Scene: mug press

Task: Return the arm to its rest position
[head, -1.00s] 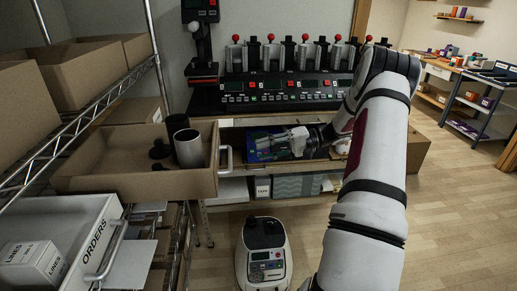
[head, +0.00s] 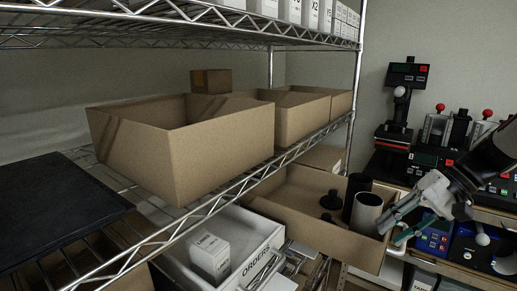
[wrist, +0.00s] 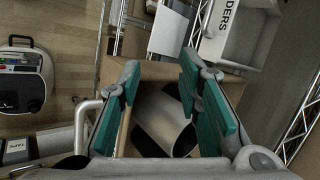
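My gripper (head: 389,235) is at the right of the head view, beside the right end of an open cardboard drawer (head: 300,225). Its teal-padded fingers are spread apart, and they also show spread in the wrist view (wrist: 158,72). My arm comes in from the right edge, mostly out of frame.
A wire shelf (head: 232,192) with open cardboard boxes (head: 225,145) fills the left and middle. A white ORDERS drawer (head: 268,262) is pulled out below. A mug press (head: 403,110) and a blue device (head: 434,236) are at right. Open floor (wrist: 55,115) shows in the wrist view.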

